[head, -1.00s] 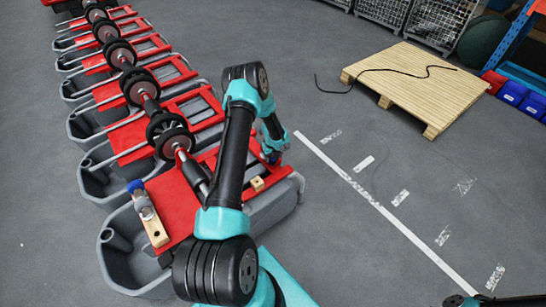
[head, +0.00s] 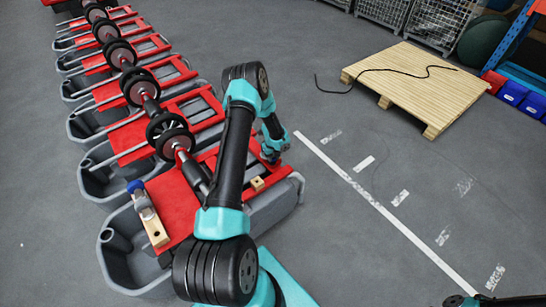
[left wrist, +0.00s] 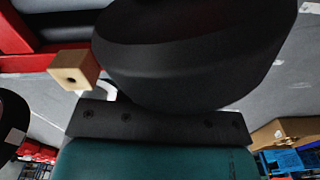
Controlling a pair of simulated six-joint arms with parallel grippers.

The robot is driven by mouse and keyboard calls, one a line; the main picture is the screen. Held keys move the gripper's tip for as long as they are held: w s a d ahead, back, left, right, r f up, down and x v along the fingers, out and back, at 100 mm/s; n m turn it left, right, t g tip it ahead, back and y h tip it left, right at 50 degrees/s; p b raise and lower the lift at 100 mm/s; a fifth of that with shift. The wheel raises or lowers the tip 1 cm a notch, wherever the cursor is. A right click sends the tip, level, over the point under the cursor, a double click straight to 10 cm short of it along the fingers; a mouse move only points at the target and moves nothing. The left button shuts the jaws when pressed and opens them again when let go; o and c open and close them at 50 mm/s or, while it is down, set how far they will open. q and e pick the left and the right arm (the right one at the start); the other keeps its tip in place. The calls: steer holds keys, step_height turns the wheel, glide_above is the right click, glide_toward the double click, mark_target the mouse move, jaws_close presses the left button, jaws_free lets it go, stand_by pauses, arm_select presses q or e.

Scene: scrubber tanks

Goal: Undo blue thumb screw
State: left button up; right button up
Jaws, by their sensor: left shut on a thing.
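My left gripper (head: 271,157) is at the far right end of the nearest red-topped tank, low beside its edge. It is shut on a small dark-blue thing that looks like the blue thumb screw; the fingers mostly hide it. A small wooden block with a hole (head: 257,184) lies on the red top near the gripper; it also shows in the left wrist view (left wrist: 75,75). A second blue knob (head: 136,186) sits on a metal clamp at the left end of the same tank, over a longer wooden block (head: 155,232). The fingertips are hidden in the left wrist view.
The nearest grey tank (head: 115,262) has a red top (head: 172,205). Several similar tanks with a row of black brush rollers (head: 168,135) run away to the upper left. A wooden pallet (head: 415,85) with a black cable lies at the upper right.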

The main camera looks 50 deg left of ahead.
arm_select(q)
steer(key=n, duration=0.7)
stand_by(0.3)
stand_by(0.4)
steer(key=o, duration=0.9)
steer(key=shift+o, duration=0.2)
step_height(320, 180, up, 17)
steer(key=shift+r, duration=0.2)
steer(key=shift+c, duration=0.2)
